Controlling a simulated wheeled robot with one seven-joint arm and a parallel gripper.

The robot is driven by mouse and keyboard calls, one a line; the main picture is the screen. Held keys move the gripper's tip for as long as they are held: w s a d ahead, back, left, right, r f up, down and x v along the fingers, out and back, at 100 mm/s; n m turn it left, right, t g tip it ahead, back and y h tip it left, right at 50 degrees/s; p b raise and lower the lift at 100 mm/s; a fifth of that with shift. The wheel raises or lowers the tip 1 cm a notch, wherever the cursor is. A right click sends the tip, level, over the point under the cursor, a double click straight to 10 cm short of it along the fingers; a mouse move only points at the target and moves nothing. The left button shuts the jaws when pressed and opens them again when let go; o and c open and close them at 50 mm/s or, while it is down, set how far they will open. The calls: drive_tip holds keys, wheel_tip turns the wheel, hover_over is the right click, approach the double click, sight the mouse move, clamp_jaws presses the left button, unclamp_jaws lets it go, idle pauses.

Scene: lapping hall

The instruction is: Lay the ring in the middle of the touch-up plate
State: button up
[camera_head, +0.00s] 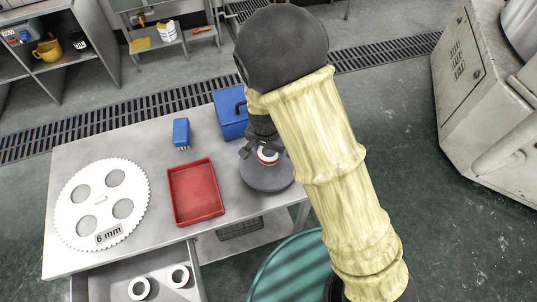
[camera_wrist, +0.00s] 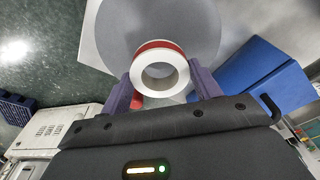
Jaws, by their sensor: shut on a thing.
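The ring, white with a red band around its outside, shows in the head view (camera_head: 267,157) and in the wrist view (camera_wrist: 160,54). My gripper (camera_head: 264,148) is shut on it; in the wrist view the gripper's purple fingers (camera_wrist: 160,88) stand at either side of the ring. The touch-up plate looks like the round grey disc (camera_head: 265,181) at the bench's right end, and it also shows in the wrist view (camera_wrist: 192,22). The ring is over the plate; I cannot tell whether it touches. My arm hides part of the plate's surroundings.
A red tray (camera_head: 195,192) lies left of the plate, with a blue brush-like block (camera_head: 181,133) and a blue box (camera_head: 229,116) behind. A white toothed disc marked 6 mm (camera_head: 88,182) covers the bench's left. An open drawer (camera_head: 112,287) holds white rings. A teal drum (camera_head: 290,272) stands in front.

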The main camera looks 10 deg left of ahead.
drive_tip(key=shift+f, duration=1.85)
drive_tip(key=shift+f, duration=0.2)
drive_tip(key=o, duration=1.4)
drive_tip(key=shift+r, duration=0.1)
drive_tip(key=r, duration=0.4)
drive_tip(key=s+r, duration=0.1)
drive_tip(key=r, duration=0.7)
drive_tip(key=shift+s+a+r, duration=0.1)
drive_tip(key=shift+s+a, duration=0.05)
drive_tip(key=shift+s, duration=0.05)
